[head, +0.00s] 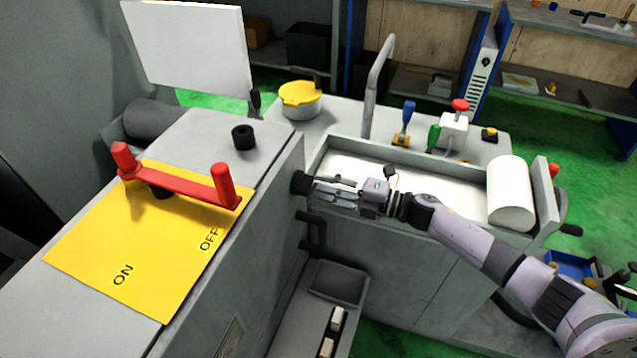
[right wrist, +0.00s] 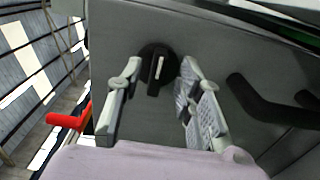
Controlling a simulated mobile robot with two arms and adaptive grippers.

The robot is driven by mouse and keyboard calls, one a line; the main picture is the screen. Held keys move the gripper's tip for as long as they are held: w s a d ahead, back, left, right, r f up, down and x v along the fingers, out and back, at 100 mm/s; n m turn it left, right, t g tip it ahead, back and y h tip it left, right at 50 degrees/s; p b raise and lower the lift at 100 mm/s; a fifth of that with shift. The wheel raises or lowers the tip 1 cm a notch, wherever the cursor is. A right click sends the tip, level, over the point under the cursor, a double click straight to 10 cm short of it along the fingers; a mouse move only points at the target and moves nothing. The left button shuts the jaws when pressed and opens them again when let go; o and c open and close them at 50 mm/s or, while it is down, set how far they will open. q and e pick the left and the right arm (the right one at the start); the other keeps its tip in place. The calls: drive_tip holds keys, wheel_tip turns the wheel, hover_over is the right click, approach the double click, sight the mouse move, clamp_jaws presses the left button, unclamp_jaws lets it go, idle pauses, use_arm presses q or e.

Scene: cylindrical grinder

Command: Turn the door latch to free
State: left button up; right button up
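The door latch is a round black knob (right wrist: 157,67) with a raised grip bar and a white mark. It sits on the grey panel, and the bar stands nearly upright in the right wrist view. In the head view the knob (head: 299,182) is on the side of the grey machine housing. My right gripper (head: 318,188) reaches in from the right and points at the knob. In the right wrist view its two fingers (right wrist: 162,66) are open, one on each side of the knob, with visible gaps. My left gripper is not in view.
A black bar handle (right wrist: 265,105) is on the same panel, right of the knob. A yellow ON/OFF plate (head: 95,255) with a red two-post handle (head: 180,184) tops the housing. A white cylinder (head: 510,192) and a curved grey pipe (head: 376,85) stand around the trough.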

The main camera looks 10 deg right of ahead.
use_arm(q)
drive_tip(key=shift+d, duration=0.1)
use_arm(e)
drive_tip(key=v, duration=1)
drive_tip(key=d+f+m+t+h, duration=0.2)
drive_tip(key=d+f+m+h, duration=0.15)
drive_tip(key=f+m, duration=0.4)
drive_tip(key=d+f+m+t+h, duration=0.2)
drive_tip(key=f+m+h, duration=0.2)
drive_tip(key=f, duration=0.6)
drive_tip(key=s+d+f+m+g+h, duration=0.1)
drive_tip(key=s+f+m+h, duration=0.2)
drive_tip(key=f, duration=0.4)
drive_tip(key=s+d+f+m+g+h, duration=0.2)
drive_tip(key=s+f+m, duration=0.15)
drive_tip(key=f, duration=0.45)
drive_tip(key=s+a+f+m+g, duration=0.3)
drive_tip(key=s+f, duration=0.4)
drive_tip(key=s, duration=0.6)
drive_tip(key=s+a+f+m+g+h, duration=0.1)
drive_tip(key=s+f, duration=0.5)
drive_tip(key=s, duration=0.7)
drive_tip(key=s+a+f+m+g+h, duration=0.1)
drive_tip(key=s+a+f+m+g, duration=0.3)
drive_tip(key=s, duration=0.9)
wheel_tip(320, 180, down, 4)
drive_tip(key=shift+a+r+m+g, duration=0.2)
drive_tip(key=shift+a+m+g, duration=0.15)
drive_tip(key=shift+g, duration=0.65)
drive_tip(key=shift+h, duration=0.25)
